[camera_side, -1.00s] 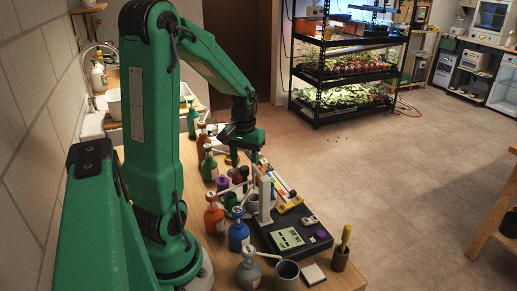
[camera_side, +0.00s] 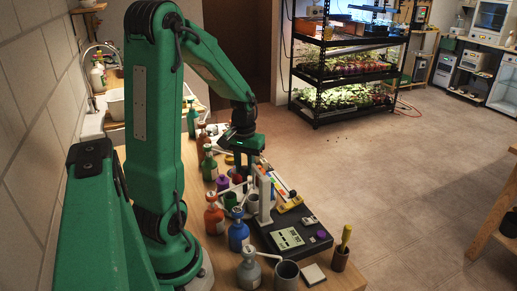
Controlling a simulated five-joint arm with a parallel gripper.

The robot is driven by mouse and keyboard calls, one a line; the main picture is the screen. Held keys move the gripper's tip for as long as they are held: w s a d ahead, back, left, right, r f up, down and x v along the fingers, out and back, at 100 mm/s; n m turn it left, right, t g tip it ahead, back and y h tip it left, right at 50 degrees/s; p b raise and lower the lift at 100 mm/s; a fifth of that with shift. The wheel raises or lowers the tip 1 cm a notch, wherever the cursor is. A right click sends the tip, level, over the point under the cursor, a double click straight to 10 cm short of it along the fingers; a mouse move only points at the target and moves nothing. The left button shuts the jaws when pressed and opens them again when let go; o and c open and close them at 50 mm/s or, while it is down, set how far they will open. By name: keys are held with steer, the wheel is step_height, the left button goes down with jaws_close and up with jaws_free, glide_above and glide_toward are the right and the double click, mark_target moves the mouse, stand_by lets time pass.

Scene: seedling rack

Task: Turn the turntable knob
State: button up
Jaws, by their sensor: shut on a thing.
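My gripper (camera_side: 241,170) points down over the crowded far part of the bench, behind the white upright post. Its jaws are small here and partly hidden by things in front. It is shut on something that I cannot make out. A small red item (camera_side: 238,178) and a purple item (camera_side: 222,183) are close to the fingertips. I cannot clearly pick out the turntable or its knob in this view. A black device (camera_side: 290,236) with a pale screen and a small purple round control (camera_side: 321,234) stands nearer the camera, apart from my gripper.
An orange bottle (camera_side: 214,217), a blue bottle (camera_side: 238,235) and a grey bottle (camera_side: 249,270) stand along the bench. A white post (camera_side: 264,195) rises between the gripper and the device. A grey mug (camera_side: 287,274) and a brown pot (camera_side: 340,259) are near the front.

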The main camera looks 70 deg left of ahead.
steer(key=m, duration=1.1)
steer(key=shift+m, duration=0.3)
stand_by(0.4)
steer(key=o, duration=1)
steer(key=shift+r, duration=0.1)
steer(key=shift+r, duration=3.85)
